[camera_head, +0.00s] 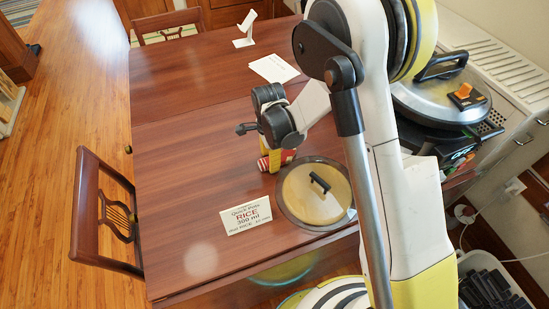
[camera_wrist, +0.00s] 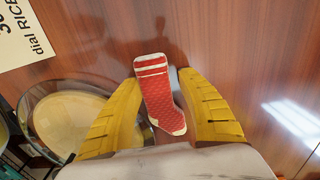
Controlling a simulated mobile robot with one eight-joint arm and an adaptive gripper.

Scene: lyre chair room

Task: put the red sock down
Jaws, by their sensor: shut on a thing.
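The red sock (camera_wrist: 160,95) has white stripes at its cuff and a white toe. It sits between the two yellow fingers of my gripper (camera_wrist: 160,80) in the wrist view, and the gripper is shut on it. In the head view my gripper (camera_head: 272,160) is low over the brown wooden table (camera_head: 190,180), and a bit of the red sock (camera_head: 288,156) shows beside the yellow fingers. I cannot tell whether the sock touches the table top.
A round lidded pan (camera_head: 315,192) stands close to the right of my gripper. A rice label card (camera_head: 246,216) lies nearer the front. White papers (camera_head: 274,68) and a small white stand (camera_head: 245,28) are farther back. The table's left side is clear; a chair (camera_head: 90,210) stands there.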

